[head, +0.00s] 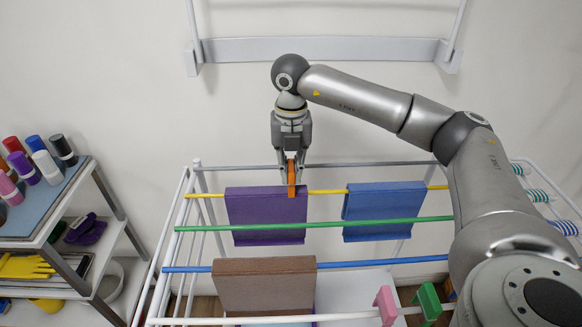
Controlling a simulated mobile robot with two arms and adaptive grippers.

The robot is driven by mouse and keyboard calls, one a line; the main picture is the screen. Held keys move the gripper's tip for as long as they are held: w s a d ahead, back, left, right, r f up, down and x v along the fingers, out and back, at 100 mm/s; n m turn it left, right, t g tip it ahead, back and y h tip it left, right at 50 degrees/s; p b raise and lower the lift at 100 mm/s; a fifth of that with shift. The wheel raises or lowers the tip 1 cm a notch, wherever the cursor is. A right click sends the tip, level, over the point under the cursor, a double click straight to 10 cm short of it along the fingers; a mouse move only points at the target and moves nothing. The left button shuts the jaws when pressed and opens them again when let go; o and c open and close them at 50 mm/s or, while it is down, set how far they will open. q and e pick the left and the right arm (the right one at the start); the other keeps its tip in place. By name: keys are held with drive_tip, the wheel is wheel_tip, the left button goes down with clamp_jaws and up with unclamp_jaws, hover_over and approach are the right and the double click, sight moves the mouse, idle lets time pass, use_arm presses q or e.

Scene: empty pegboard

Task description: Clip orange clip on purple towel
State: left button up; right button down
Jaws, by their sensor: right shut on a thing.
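The purple towel (262,212) hangs folded over the yellow rod at the back of the drying rack. My right gripper (291,164) is above the towel's right part, pointing down, and is shut on the orange clip (291,180). The clip is upright, and its lower end overlaps the towel's upper edge near the right side. I cannot tell whether its jaws pinch the towel. My left gripper is not in view.
A blue towel (383,205) hangs on the same rod to the right. A brown towel (264,285) hangs nearer. Pink (385,303) and green (428,301) clips are at the front. A shelf unit (104,190) with bottles stands at left.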

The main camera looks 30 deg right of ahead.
sight(291, 165)
drive_tip(key=shift+f+b, duration=0.95)
drive_tip(key=shift+f, duration=0.5)
drive_tip(key=c, duration=1.4)
unclamp_jaws()
drive_tip(key=shift+r, duration=0.15)
wheel_tip(291, 165, up, 12)
drive_tip(key=shift+f, duration=0.1)
